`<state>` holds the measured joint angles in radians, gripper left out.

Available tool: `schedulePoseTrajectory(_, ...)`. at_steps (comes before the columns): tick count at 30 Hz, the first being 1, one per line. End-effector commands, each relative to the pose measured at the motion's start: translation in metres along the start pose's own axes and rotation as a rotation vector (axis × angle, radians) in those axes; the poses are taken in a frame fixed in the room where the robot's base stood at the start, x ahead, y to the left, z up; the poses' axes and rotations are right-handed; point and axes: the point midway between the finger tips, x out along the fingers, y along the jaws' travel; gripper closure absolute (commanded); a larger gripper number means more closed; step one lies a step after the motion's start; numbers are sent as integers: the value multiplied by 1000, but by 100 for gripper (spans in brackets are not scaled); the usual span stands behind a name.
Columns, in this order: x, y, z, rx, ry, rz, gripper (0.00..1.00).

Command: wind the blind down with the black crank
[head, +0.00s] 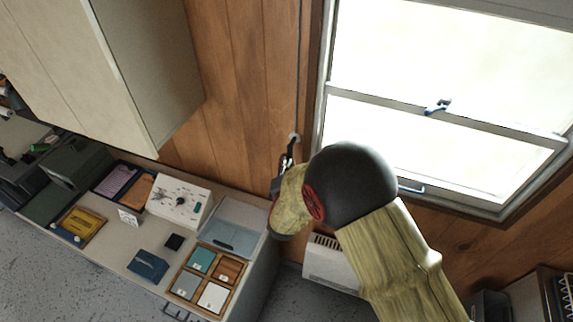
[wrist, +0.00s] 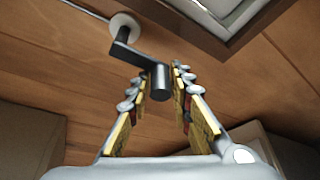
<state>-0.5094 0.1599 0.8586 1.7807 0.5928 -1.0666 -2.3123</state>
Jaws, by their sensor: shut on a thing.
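The black crank (wrist: 136,57) sticks out from a round pale mount on the wooden wall, left of the window. In the wrist view its handle lies between the fingertips of my gripper (wrist: 159,82), which is shut on it. In the head view the crank (head: 291,146) shows small above my gripper (head: 285,160), partly hidden by it. A thin cord or rod (head: 298,80) runs up the wall from the mount. The window (head: 440,75) shows bare bright panes; no blind is visible over the part in view.
Below left is a counter (head: 122,245) with a white dial box (head: 180,200), a tray of coloured tiles (head: 207,279) and other small items. A wall cabinet (head: 130,60) hangs at upper left. A white heater (head: 330,262) stands below my arm.

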Motion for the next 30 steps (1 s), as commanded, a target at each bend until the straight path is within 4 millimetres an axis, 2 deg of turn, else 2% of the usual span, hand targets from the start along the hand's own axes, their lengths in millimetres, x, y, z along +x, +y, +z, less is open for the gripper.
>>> schedulePoseTrajectory(20,2,3,-3,86,-3,37,100)
schedulePoseTrajectory(30,6,9,-12,257,-4,112,100)
